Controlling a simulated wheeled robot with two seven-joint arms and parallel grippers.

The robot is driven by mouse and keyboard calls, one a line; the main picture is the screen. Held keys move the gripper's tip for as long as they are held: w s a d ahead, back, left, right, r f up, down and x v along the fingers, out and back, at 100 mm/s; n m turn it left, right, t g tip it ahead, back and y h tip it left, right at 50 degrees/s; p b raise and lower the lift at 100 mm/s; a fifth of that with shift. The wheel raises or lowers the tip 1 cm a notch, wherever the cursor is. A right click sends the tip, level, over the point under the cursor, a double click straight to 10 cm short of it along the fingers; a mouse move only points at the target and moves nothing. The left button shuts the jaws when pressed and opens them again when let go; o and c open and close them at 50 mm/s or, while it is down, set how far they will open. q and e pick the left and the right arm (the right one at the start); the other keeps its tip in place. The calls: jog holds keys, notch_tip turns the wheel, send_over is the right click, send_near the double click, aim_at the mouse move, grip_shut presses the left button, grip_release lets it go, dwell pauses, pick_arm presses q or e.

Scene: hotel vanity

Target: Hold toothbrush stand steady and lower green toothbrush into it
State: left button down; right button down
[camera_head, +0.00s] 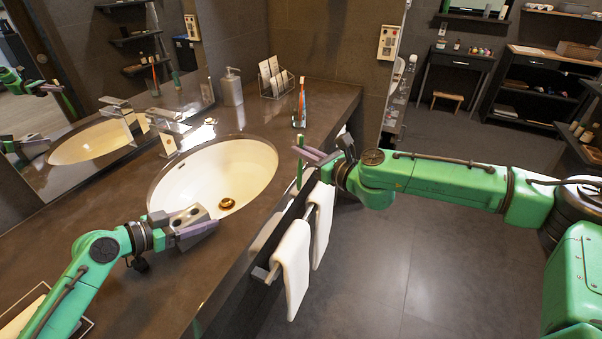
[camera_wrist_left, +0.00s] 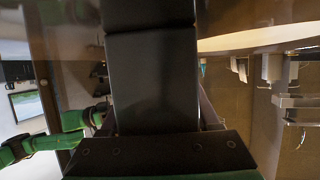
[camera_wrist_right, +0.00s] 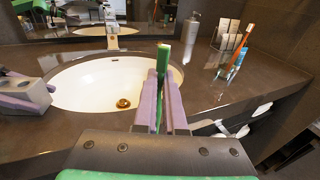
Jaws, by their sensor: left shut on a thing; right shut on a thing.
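The toothbrush stand (camera_head: 187,217), a grey block with dark holes on top, is on the counter at the near-left rim of the sink. My left gripper (camera_head: 200,229) is shut on it, purple fingers along its sides; the block's dark face (camera_wrist_left: 152,80) fills the middle of the left wrist view. My right gripper (camera_head: 309,154) is shut on the green toothbrush (camera_head: 300,153), held roughly upright above the counter's front edge, right of the sink. The toothbrush (camera_wrist_right: 161,85) stands between the purple fingers in the right wrist view. It is apart from the stand.
The white sink (camera_head: 228,170) lies between the grippers, with a faucet (camera_head: 168,130) behind. A clear cup with an orange toothbrush (camera_head: 300,103), a card rack (camera_head: 275,80) and a soap dispenser (camera_head: 232,88) stand beyond. White towels (camera_head: 291,265) hang at the front. A mirror is on the left.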

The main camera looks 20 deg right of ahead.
notch_tip(320, 180, up, 14)
jog(key=w, duration=0.3)
jog(key=s+a+f+n+g+y, duration=0.1)
jog(key=s+a+n+g+y, duration=0.25)
jog(key=a, duration=0.95)
jog(key=s+a+f+n+g+y, duration=0.1)
jog(key=s+a+n+g+y, duration=0.3)
jog(key=a, duration=0.8)
pick_arm(q)
jog(key=shift+a, duration=0.1)
pick_arm(e)
jog(key=s+a+f+n+g, duration=0.2)
jog(key=s+a+f+g, duration=0.1)
jog(key=f, duration=0.7)
jog(key=shift+s+a+f, duration=0.15)
jog(key=shift+s+a, duration=0.35)
jog(key=shift+a, duration=0.7)
